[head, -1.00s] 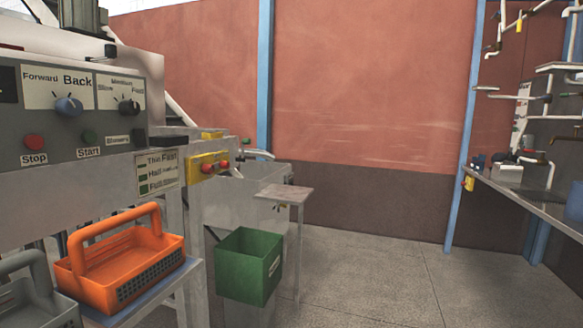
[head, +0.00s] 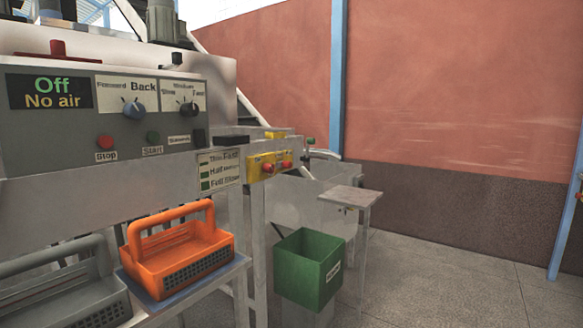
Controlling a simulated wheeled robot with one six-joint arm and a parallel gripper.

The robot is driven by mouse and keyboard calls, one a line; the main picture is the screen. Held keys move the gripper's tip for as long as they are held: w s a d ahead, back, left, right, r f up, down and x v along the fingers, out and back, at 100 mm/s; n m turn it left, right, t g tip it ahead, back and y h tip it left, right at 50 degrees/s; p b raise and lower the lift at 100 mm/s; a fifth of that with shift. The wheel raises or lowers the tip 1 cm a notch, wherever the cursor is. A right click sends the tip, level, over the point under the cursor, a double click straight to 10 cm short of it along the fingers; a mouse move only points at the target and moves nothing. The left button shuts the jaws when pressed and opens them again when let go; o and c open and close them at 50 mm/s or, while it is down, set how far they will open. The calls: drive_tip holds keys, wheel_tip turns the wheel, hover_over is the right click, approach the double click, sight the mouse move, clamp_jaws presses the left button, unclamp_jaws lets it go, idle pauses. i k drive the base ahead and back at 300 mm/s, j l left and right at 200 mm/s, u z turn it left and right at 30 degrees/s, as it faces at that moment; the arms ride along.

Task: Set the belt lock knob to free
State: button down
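The powder filler's grey control panel (head: 60,135) is at the left in the head view. It has a blue-grey knob (head: 134,109) under the labels "Forward" and "Back", and a dark knob (head: 189,108) under speed labels. Its display (head: 50,92) reads "Off" and "No air". A red T-shaped handle (head: 57,50) sits on the machine above the panel, and a small black-topped part (head: 176,60) stands to its right. I see no readable belt lock label, so I cannot tell which part is that knob. My gripper is not in view.
A red stop button (head: 104,142) and a green start button (head: 153,137) are below the knobs. An orange basket (head: 190,260) and a grey basket (head: 80,298) stand in front. A green bin (head: 310,268) is to their right. The floor at right (head: 450,275) is clear.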

sight(284, 164)
drive_tip(key=i+l, duration=0.2)
drive_tip(key=i, duration=0.25)
drive_tip(key=i+l, duration=0.2)
drive_tip(key=i, duration=0.25)
drive_tip(key=i+l, duration=0.2)
drive_tip(key=i, duration=0.2)
drive_tip(key=i+l, duration=0.2)
drive_tip(key=i, duration=0.25)
drive_tip(key=i+l, duration=0.2)
drive_tip(key=i, duration=0.25)
drive_tip(key=i+l, duration=0.2)
drive_tip(key=i, duration=0.25)
